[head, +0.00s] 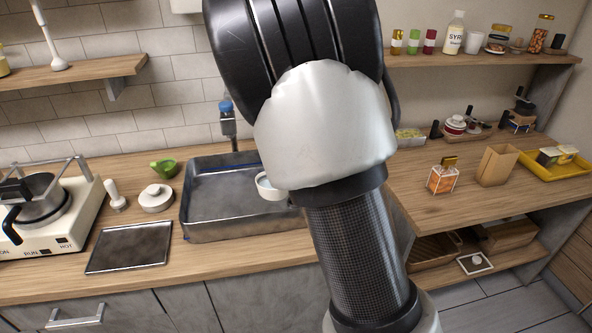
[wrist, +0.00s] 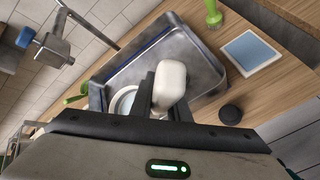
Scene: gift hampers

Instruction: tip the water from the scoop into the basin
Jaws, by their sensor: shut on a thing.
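The scoop (head: 268,187) shows in the head view as a small white cup over the right part of the metal basin (head: 215,229), its opening facing up and bluish inside. In the wrist view its round bowl (wrist: 123,101) shows beside a rounded white part (wrist: 171,82) that looks like its handle. My gripper (wrist: 165,104) is shut on the scoop, with dark fingers beside the white part. In the head view my arm hides the gripper and part of the basin. The basin also shows behind the scoop in the wrist view (wrist: 207,66). I cannot make out the water level.
A tap with a blue top (head: 228,118) stands behind the basin. A burner (head: 50,240) stands further left.

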